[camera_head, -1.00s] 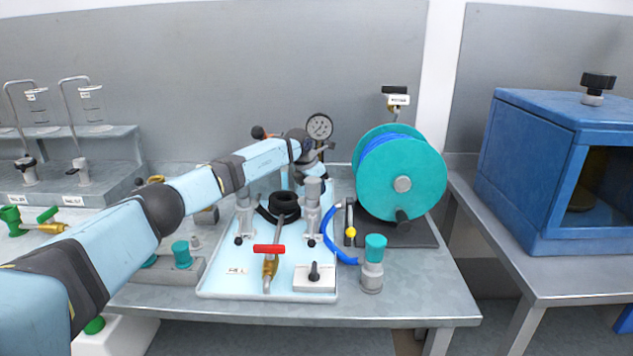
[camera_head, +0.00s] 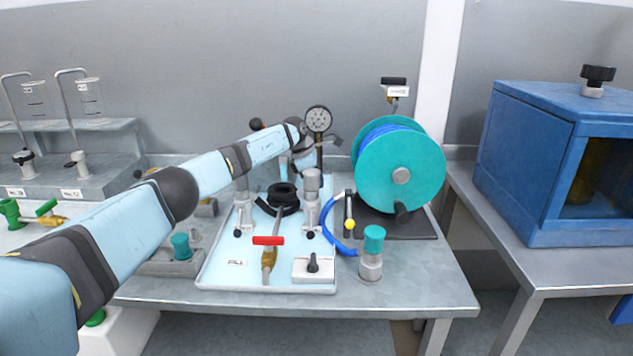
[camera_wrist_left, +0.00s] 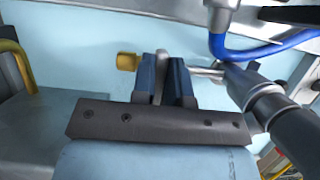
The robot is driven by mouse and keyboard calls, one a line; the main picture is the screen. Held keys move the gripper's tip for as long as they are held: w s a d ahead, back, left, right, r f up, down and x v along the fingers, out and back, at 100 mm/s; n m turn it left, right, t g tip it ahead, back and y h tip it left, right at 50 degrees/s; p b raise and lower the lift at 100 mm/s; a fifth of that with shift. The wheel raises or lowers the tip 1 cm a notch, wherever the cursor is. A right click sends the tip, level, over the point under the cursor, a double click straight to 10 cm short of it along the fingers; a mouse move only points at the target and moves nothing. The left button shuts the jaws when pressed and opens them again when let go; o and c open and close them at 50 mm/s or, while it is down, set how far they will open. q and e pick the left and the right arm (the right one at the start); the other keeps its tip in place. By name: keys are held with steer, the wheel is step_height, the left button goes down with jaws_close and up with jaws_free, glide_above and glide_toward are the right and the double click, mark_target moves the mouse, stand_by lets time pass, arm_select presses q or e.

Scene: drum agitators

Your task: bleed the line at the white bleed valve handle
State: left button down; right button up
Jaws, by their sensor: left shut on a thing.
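My left gripper (camera_wrist_left: 168,78) is shut on a pale, whitish-grey handle (camera_wrist_left: 159,68) in the left wrist view. I take this to be the white bleed valve handle; most of it is hidden between the fingers. A brass end piece (camera_wrist_left: 127,61) shows just left of the fingers, and a metal stem runs off to their right. In the head view my left arm reaches over the light blue tray to its back, near the pressure gauge (camera_head: 318,120). The fingers and the handle cannot be made out there. My right gripper is not in view.
The tray (camera_head: 215,280) also holds a red-handled brass valve (camera_head: 268,250), a switch box (camera_head: 314,270) and metal posts. A teal hose reel (camera_head: 400,170) and a teal-capped cylinder (camera_head: 371,255) stand to the right. The table's front right corner is clear.

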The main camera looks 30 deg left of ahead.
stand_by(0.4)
arm_select(q)
steer(key=c, duration=1.1)
jaws_free()
steer(key=shift+c, duration=0.2)
step_height(320, 180, up, 20)
steer(key=p, duration=0.2)
